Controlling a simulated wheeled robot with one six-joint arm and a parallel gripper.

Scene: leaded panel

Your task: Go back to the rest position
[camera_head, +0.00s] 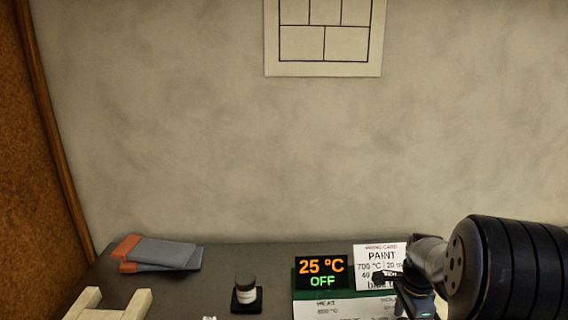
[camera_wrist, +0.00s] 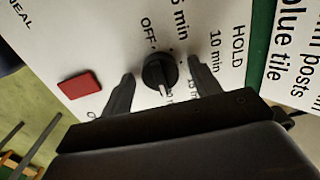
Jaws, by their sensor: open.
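My gripper (camera_wrist: 162,76) is open in the wrist view. Its two dark fingers stand on either side of a round black knob (camera_wrist: 158,70) on a white control panel (camera_wrist: 115,50); I cannot tell whether they touch it. The knob's pale pointer faces down in the picture. Labels around it include OFF, 5 min, 10 min and HOLD. A red button (camera_wrist: 78,85) is left of the knob. In the head view my arm comes in from the right, with the gripper (camera_head: 405,305) low in front of the panel, its fingertips hard to make out.
The display (camera_head: 320,271) reads 25 °C OFF. A firing card (camera_head: 378,255) stands behind my gripper. A small jar (camera_head: 246,289) sits on a black square. Grey-and-orange gloves or cloths (camera_head: 160,253) and a pale wooden frame (camera_head: 140,300) lie left. A panel drawing (camera_head: 325,68) hangs above.

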